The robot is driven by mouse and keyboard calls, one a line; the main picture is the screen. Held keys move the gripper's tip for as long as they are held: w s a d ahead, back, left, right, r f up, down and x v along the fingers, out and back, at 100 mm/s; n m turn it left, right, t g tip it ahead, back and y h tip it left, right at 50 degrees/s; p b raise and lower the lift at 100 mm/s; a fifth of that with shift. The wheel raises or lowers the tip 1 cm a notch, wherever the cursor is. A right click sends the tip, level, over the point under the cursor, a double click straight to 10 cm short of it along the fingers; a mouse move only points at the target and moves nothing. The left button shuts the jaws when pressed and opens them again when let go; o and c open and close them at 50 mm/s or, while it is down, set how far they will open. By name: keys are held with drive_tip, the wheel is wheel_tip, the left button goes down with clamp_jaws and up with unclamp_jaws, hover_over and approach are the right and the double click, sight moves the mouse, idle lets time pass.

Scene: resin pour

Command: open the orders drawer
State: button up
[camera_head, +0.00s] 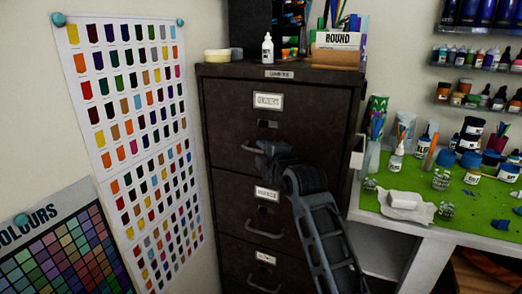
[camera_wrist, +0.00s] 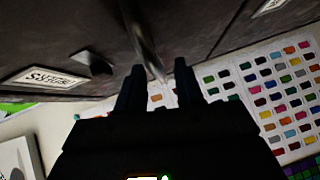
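The dark brown metal filing cabinet (camera_head: 222,120) has stacked drawers with white label cards and bar handles. The top drawer (camera_head: 315,110) bears a label (camera_head: 268,101) too small to read surely; the drawer looks flush and shut. Its handle (camera_head: 249,149) is partly hidden by my gripper (camera_head: 262,150), which is at the handle's right part. In the wrist view, the metal handle (camera_wrist: 145,40) runs down between the two separated fingers of my gripper (camera_wrist: 159,75). The fingers stand apart with a gap beside the bar; contact cannot be told.
A middle drawer handle (camera_head: 264,232) lies below. A white bottle (camera_head: 267,48) and a pencil box (camera_head: 338,42) stand on the cabinet. A green-topped workbench (camera_head: 455,215) with paints is on the right. Colour charts (camera_head: 140,120) hang on the left wall.

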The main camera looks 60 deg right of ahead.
drive_tip(key=shift+x, duration=0.8)
drive_tip(key=shift+c, duration=0.4)
clamp_jaws()
